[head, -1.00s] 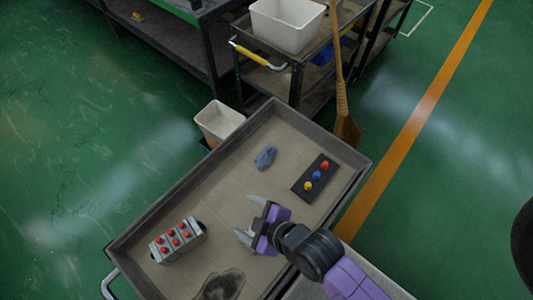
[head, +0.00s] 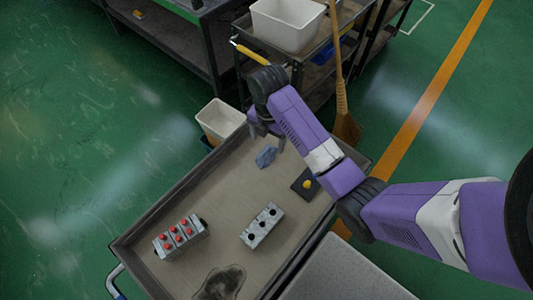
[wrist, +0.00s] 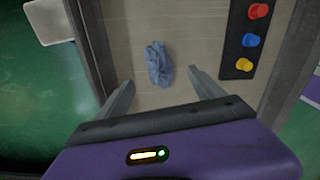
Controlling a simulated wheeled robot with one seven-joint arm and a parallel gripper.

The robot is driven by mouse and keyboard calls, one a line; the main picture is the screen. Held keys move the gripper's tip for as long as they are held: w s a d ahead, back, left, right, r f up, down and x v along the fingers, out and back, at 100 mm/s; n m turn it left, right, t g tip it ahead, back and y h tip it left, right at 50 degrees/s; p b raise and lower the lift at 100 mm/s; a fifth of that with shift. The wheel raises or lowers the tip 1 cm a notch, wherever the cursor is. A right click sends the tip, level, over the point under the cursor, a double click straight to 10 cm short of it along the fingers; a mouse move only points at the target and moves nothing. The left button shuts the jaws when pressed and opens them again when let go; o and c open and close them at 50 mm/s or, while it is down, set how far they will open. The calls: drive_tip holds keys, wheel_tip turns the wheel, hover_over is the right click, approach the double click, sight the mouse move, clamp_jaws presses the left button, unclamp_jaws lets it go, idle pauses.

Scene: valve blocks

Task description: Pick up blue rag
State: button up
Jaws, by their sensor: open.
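My gripper (head: 264,133) is above the far end of the tray, just behind the rag in the head view. In the wrist view the rag (wrist: 158,63) lies ahead of the two fingers (wrist: 158,92), roughly centred between them. The fingers are apart with nothing between them. The rag is not gripped.
A valve block with red knobs (head: 180,236) and a grey block with dark holes (head: 262,225) stand on the tray. A black strip with coloured knobs (wrist: 249,40) lies right of the rag. The tray has raised walls. A white bin (head: 220,119) stands beyond it.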

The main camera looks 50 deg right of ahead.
sight(267, 151)
drive_tip(key=f, duration=0.3)
drive_tip(key=f+p, duration=0.1)
drive_tip(key=f, duration=0.3)
drive_tip(key=shift+a+f, duration=0.2)
drive_tip(key=shift+f, duration=0.05)
drive_tip(key=c, duration=1.4)
